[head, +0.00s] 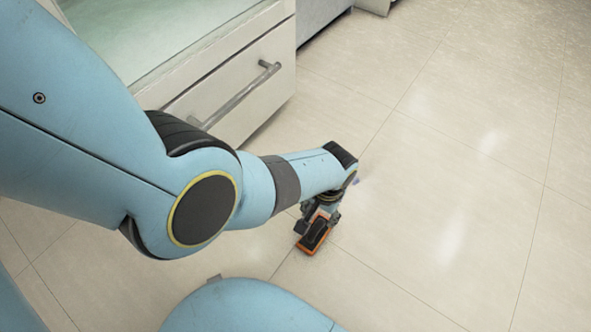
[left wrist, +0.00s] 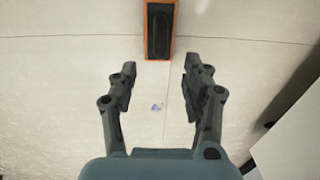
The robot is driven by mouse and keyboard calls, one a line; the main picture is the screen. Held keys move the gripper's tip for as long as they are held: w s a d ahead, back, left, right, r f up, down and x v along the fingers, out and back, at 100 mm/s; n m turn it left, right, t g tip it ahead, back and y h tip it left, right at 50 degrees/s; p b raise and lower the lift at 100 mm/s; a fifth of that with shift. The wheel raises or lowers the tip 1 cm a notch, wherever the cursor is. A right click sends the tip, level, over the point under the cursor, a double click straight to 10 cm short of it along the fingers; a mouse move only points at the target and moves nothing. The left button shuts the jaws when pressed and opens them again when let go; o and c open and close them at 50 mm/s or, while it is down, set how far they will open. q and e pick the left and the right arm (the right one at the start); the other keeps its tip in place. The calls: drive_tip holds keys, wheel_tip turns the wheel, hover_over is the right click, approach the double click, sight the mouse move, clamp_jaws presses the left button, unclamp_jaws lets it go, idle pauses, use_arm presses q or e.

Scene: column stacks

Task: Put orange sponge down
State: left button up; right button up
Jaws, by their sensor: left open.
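The orange sponge (head: 315,236) has a black upper part and an orange edge. In the head view it shows just below my left gripper (head: 320,214), over the floor tiles. In the left wrist view the sponge (left wrist: 160,30) is at the top middle, ahead of the fingertips. My left gripper (left wrist: 159,72) is open, with a clear gap between its fingers and nothing between them. The sponge appears to lie on the floor, apart from the fingers. My right gripper is not in view.
A white cabinet with a drawer and metal handle (head: 236,94) stands at the upper left, with a pale greenish top (head: 140,45). The tiled floor (head: 450,190) to the right is clear. A small bluish mark (left wrist: 157,107) shows on the floor between the fingers.

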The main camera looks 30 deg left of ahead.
use_arm(q)
drive_tip(key=s+a+r+n+t, duration=0.1)
drive_tip(key=s+a+r+t, duration=0.1)
drive_tip(key=s+a+r, duration=0.75)
drive_tip(key=s+r, duration=0.4)
drive_tip(key=r, duration=0.5)
drive_tip(key=s+a+r+m+t, duration=0.1)
drive_tip(key=s+r, duration=0.3)
drive_tip(key=r, duration=0.6)
drive_tip(key=shift+a+m+t, duration=0.2)
drive_tip(key=shift+m+t, duration=0.1)
